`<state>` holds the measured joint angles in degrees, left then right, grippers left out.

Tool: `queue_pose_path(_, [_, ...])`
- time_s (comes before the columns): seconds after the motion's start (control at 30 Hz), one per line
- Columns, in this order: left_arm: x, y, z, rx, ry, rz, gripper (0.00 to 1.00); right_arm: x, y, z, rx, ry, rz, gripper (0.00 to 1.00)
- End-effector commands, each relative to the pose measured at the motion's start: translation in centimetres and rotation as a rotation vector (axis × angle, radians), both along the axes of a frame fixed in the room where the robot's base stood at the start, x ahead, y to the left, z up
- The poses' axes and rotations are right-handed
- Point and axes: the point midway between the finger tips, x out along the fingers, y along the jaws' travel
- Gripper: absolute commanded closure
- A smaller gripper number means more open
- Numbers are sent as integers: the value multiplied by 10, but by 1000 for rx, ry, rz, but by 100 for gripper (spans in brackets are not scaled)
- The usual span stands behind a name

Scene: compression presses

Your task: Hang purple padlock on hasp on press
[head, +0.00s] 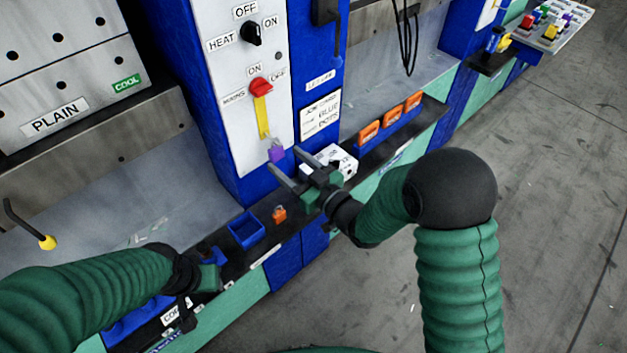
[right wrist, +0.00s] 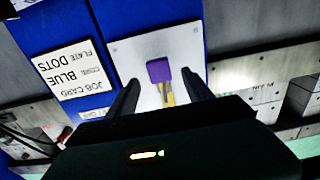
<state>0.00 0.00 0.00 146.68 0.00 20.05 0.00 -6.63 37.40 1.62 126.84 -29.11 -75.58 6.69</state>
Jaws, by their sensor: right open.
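The purple padlock (head: 277,153) is at the lower end of the yellow hasp (head: 262,117) on the press's white panel. It appears to hang there, but how the shackle passes through is too small to tell. In the right wrist view, which is upside down, the purple padlock (right wrist: 159,71) shows against the yellow hasp (right wrist: 167,95). My right gripper (head: 282,159) is open, its two fingers pointing at the panel close to the padlock. In the wrist view the padlock is between and beyond the fingertips, apart from both. My left gripper (head: 208,278) is low at left, its jaws unclear.
A red mains switch (head: 261,86) sits above the hasp. An orange padlock (head: 279,214) and a blue bin (head: 245,230) are on the dark ledge below. A white box (head: 330,160) is beside my right gripper. Orange items (head: 391,118) stand farther right.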

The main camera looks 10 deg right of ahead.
Motion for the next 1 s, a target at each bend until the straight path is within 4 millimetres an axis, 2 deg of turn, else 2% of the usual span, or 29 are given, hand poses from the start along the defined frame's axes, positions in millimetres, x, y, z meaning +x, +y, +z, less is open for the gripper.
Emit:
queue_pose_path(0.37, [0,0,-11,0,0,0,64,-91,-68,-2,2,3,-6,41])
queue_pose_path(0.4, [-1,0,12,0,2,0,64,-93,-70,9,1,8,-2,41])
queue_pose_path(0.43, [-1,0,22,0,2,0,64,-94,-71,10,0,10,0,41])
queue_pose_path(0.6, [0,0,51,0,-1,0,64,-105,-78,6,0,9,1,41])
queue_pose_path(0.83, [0,0,58,0,0,0,64,-112,-82,0,1,1,-1,41])
queue_pose_path(1.0, [0,0,56,0,1,0,64,-106,-84,-5,-41,27,-14,41])
